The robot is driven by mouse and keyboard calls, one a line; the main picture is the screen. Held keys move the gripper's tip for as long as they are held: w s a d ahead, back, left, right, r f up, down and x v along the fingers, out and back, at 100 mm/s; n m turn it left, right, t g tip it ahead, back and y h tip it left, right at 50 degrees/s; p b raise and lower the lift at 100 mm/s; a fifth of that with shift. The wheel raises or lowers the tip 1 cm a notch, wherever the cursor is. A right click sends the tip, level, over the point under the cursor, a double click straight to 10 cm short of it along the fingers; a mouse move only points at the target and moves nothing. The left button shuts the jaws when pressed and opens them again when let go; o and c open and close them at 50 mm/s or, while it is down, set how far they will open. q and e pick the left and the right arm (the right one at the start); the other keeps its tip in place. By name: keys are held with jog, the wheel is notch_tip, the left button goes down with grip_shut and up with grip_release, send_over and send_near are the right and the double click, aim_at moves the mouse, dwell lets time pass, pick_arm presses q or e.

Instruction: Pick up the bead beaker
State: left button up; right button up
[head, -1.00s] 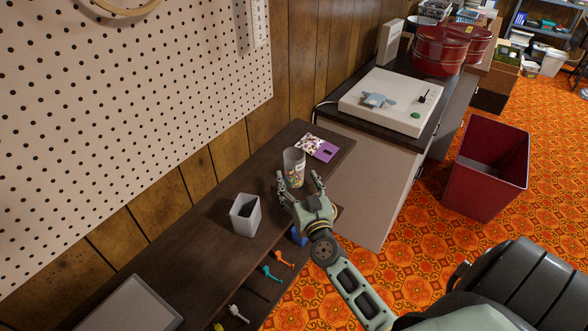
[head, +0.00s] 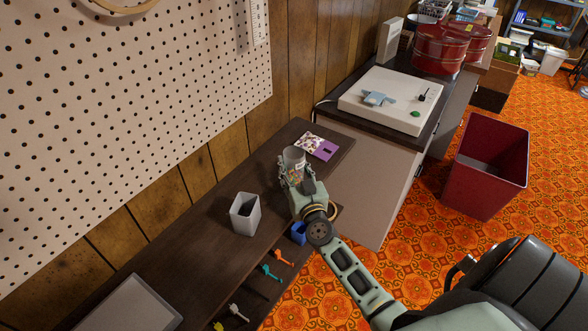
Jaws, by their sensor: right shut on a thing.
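The bead beaker (head: 293,157) is a small grey-clear cup with coloured beads showing in its lower part. It stands upright on the dark wooden bench (head: 190,232), near its far end. My right gripper (head: 295,178) is around the beaker, with its fingers shut on the beaker's sides. The gripper and wrist hide the beaker's lower front. I cannot tell whether its base touches the bench. My left gripper is not in the head view.
A grey square cup (head: 245,216) stands left of my right gripper. A purple and patterned card (head: 318,146) lies just behind the beaker. Blue, orange, teal and other small items hang along the bench's front. A dark red bin (head: 487,165) stands on the floor at right.

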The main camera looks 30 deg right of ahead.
jog(key=shift+c, duration=1.4)
jog(key=shift+r, duration=0.1)
jog(key=shift+c, duration=0.2)
